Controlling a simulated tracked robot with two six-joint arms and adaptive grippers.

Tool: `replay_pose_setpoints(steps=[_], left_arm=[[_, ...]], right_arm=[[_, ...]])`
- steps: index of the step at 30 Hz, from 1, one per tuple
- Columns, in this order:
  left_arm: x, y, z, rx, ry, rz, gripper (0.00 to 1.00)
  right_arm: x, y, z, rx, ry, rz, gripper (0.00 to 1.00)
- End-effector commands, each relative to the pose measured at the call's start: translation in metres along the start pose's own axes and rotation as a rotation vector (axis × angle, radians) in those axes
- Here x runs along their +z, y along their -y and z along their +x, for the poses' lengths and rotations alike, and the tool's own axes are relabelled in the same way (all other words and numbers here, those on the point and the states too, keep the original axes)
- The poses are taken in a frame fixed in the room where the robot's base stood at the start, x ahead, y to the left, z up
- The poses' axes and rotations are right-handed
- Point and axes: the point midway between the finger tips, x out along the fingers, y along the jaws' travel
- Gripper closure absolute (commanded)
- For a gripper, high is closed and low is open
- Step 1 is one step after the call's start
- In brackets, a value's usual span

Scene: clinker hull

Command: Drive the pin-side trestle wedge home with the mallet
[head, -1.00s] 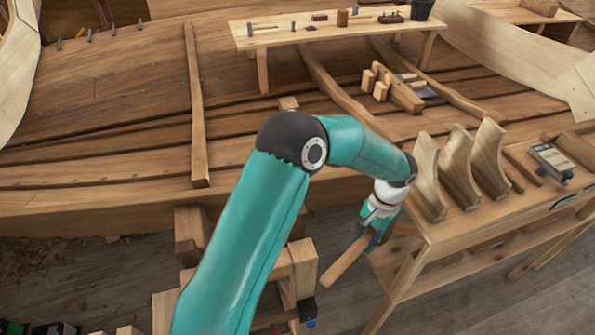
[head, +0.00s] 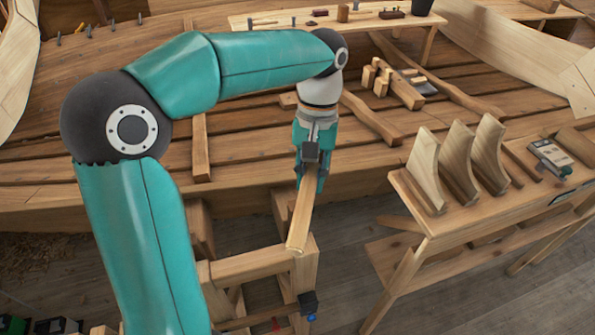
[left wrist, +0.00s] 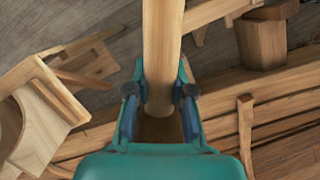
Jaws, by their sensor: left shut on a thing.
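My left gripper (head: 308,182) is shut on a pale wooden bar (head: 300,222), which slants down toward the camera. In the left wrist view the bar (left wrist: 162,50) runs from between the fingers (left wrist: 160,95) out past the top edge; no mallet head shows on it. The bar's near end appears over or against the top of a wooden trestle (head: 250,265) beside the hull; I cannot tell whether they touch. A black fitting (head: 308,302) with small blue and red parts is on the trestle's lower right. I cannot make out the wedge. My right gripper is not in view.
The planked hull (head: 250,185) fills the back. A bench (head: 430,240) with several curved wooden pieces (head: 455,165) stands at right. A plank table (head: 350,20) with small tools is at the back. Bare floor (head: 350,260) lies between trestle and bench.

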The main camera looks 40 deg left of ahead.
Motion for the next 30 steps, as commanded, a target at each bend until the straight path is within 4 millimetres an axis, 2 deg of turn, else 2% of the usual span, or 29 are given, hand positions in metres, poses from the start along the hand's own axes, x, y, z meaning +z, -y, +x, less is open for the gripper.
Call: replay_pose_setpoints(steps=[1, 3, 6, 18, 30], left_arm=[[0.01, 0.01, -0.011, 0.014, 0.001, -0.033, 1.0], [0.02, 0.019, -0.02, 0.024, 0.007, -0.065, 1.0], [0.028, 0.026, -0.024, 0.031, 0.013, -0.09, 1.0], [0.022, 0.026, 0.011, 0.033, 0.015, -0.096, 1.0], [0.022, 0.026, 0.011, 0.032, 0.015, -0.094, 1.0]], right_arm=[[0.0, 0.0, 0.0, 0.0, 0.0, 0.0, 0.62], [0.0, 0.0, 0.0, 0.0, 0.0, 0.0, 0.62], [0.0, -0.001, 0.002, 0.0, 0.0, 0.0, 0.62], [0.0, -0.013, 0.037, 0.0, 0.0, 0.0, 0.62], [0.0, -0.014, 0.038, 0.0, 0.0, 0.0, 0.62]])
